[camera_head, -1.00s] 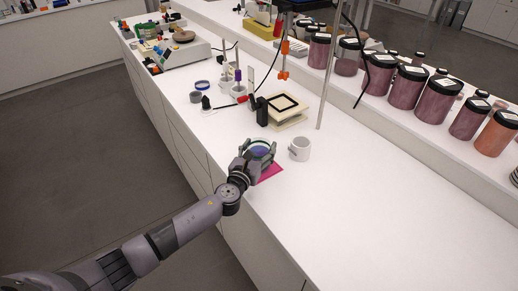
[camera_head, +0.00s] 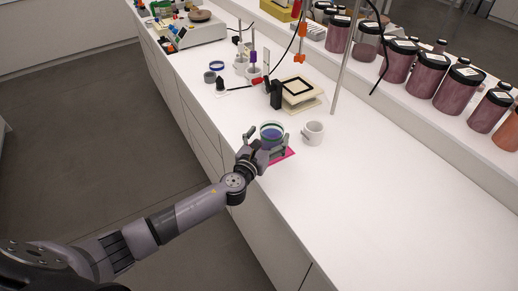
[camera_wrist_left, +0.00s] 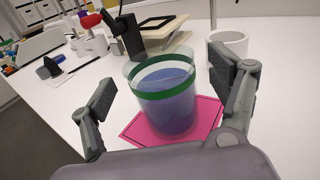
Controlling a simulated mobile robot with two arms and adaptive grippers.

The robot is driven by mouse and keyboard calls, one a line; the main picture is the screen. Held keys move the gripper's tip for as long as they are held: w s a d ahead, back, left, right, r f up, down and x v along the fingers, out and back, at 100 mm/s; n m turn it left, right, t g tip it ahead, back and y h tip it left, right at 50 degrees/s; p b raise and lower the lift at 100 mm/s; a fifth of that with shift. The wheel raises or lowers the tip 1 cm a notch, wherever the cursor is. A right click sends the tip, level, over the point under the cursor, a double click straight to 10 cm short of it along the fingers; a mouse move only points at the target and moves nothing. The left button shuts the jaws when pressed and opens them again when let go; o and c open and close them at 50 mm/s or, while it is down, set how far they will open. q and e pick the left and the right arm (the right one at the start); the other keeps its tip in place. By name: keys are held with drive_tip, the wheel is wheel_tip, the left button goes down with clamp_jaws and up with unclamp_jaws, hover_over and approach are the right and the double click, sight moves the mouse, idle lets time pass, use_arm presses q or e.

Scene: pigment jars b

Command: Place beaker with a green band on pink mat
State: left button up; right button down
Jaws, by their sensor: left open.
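The beaker with a green band (camera_wrist_left: 165,95) is clear, holds something blue and stands upright on the pink mat (camera_wrist_left: 208,117) in the left wrist view. In the head view the beaker (camera_head: 271,132) shows just beyond my gripper, and part of the pink mat (camera_head: 285,156) shows beside it. My left gripper (camera_wrist_left: 170,92) is open, with its fingers spread apart on either side of the beaker and a visible gap to each. It also shows in the head view (camera_head: 268,148). My right gripper is not in view.
A white mug (camera_head: 313,133) stands close to the right of the beaker. A pale square stand with a black frame (camera_head: 298,94) is behind. Several pigment jars (camera_head: 427,80) line the raised shelf. The white counter in front and to the right is clear.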

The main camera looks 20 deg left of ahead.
use_arm(q)
drive_tip(key=s, duration=0.9)
drive_tip(key=shift+a+r+b, duration=0.25)
drive_tip(key=shift+a+b, duration=0.1)
drive_tip(key=shift+b, duration=0.05)
drive_tip(key=shift+w, duration=0.1)
